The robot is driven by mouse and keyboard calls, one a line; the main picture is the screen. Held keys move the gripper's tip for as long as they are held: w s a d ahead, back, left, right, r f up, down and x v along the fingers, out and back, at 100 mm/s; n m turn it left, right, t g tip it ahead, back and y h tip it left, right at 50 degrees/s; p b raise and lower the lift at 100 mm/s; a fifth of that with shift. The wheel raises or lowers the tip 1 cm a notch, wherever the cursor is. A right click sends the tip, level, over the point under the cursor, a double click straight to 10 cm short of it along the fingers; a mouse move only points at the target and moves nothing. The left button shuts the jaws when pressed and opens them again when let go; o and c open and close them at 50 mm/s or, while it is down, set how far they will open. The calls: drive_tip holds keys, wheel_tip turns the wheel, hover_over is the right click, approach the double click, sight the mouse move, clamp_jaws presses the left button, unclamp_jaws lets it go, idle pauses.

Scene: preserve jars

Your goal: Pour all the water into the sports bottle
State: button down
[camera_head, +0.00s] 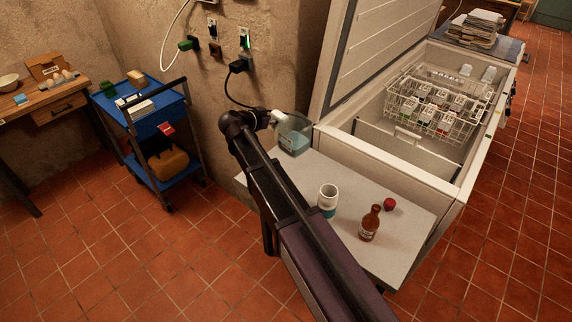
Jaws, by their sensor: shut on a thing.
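A clear container (296,140) with blue-green water low in it is at the far left corner of the grey table, near the wall. My gripper (277,120) is shut at its upper left side; the fingers are small and partly hidden by my arm. I cannot tell whether the container touches the table. A white and teal open-topped vessel (328,195), which looks like the sports bottle, stands upright on the table, just right of my arm. My gripper is well behind and left of it.
A brown bottle (370,224) and a red round object (389,204) are on the table (408,233) right of the vessel. An open chest freezer (400,165) with wire baskets borders the table. A blue cart (155,120) stands left.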

wheel_tip(320, 180, up, 12)
drive_tip(key=p, duration=1.1)
drive_tip(key=shift+r, duration=0.25)
